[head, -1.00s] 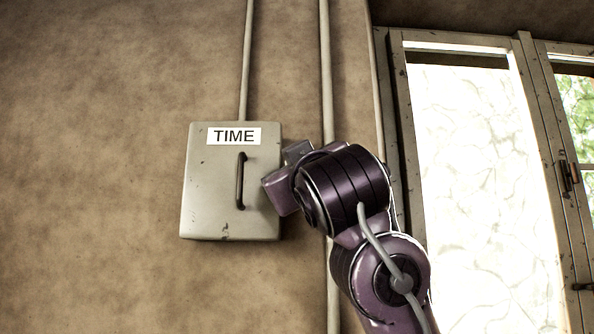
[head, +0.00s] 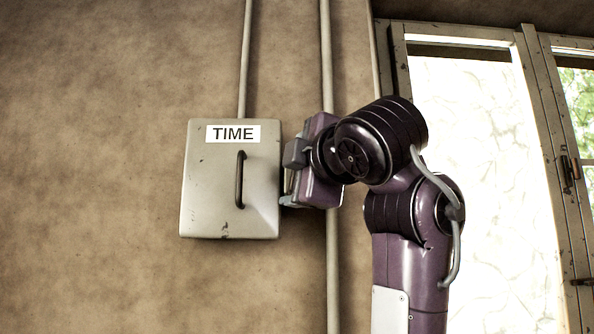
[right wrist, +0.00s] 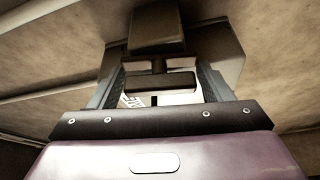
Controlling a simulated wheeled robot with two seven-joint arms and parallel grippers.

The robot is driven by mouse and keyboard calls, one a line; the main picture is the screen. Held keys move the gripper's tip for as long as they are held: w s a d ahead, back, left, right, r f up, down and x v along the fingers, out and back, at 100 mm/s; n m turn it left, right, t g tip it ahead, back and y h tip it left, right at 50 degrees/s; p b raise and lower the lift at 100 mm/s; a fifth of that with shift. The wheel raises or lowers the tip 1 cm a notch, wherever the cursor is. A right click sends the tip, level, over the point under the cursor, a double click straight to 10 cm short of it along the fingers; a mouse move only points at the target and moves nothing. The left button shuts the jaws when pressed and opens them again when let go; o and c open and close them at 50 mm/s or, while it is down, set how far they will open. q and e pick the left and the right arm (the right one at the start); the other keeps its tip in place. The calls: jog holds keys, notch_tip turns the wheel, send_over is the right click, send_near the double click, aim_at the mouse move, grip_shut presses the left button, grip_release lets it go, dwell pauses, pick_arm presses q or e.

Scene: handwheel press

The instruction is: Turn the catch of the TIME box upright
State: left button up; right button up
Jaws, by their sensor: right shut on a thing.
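The TIME box (head: 215,190) is a pale, worn metal box on the wall, with a white TIME label (head: 233,134) and a dark upright bar handle (head: 240,180) on its front. My right gripper (head: 288,190) is at the box's right side, its fingers against that edge. In the right wrist view its fingers (right wrist: 160,88) stand either side of a dark bar, seemingly the catch (right wrist: 160,84), and are shut on it. The gripper hides the catch in the head view, so I cannot tell its angle. My left gripper is not in view.
A thin conduit (head: 245,60) runs up from the box top. A thicker pipe (head: 327,60) runs down the wall behind my right gripper. A window (head: 480,180) with worn frames is at the right. The wall left of the box is bare.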

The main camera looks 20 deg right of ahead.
jog(key=shift+f+n+g, duration=0.1)
jog(key=shift+n+g, duration=0.2)
jog(key=shift+n, duration=0.7)
jog(key=shift+w, duration=0.1)
jog(key=o, duration=0.7)
jog(key=shift+o, duration=0.2)
jog(key=shift+a, duration=0.1)
jog(key=s+b, duration=0.4)
jog(key=s, duration=0.4)
jog(key=shift+d+b, duration=0.35)
jog(key=shift+d, duration=0.1)
jog(key=shift+w, duration=0.1)
